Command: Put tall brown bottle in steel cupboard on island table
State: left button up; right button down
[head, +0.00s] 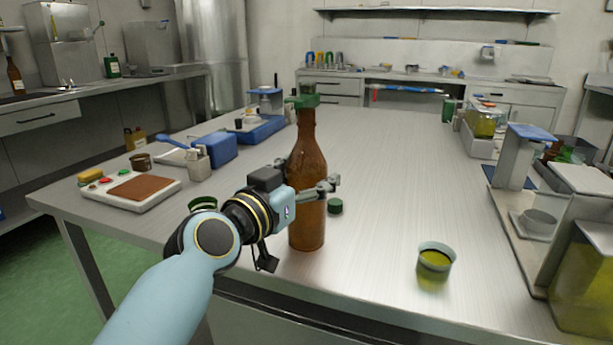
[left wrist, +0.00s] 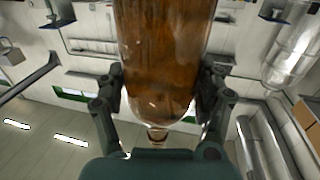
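The tall brown bottle (head: 308,165) with a green cap stands upright above the near part of the steel island table (head: 400,160). I cannot tell whether its base touches the top. My left gripper (head: 318,191) reaches in from the left, with its fingers around the bottle's body. In the left wrist view the bottle (left wrist: 163,50) fills the space between the two fingers (left wrist: 160,95), which appear closed against its sides. Its neck shows beyond the body. I cannot clearly make out a steel cupboard on the table. My right gripper is not in view.
A steel device (head: 535,215) takes up the right edge. A control box (head: 130,190) and blue equipment (head: 215,149) line the left. The table's middle is clear.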

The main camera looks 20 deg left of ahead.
pick_arm(q)
jog(key=shift+o, duration=1.3)
jog(key=shift+r, duration=0.15)
jog(key=v, duration=1.2)
jog(key=shift+b, duration=0.35)
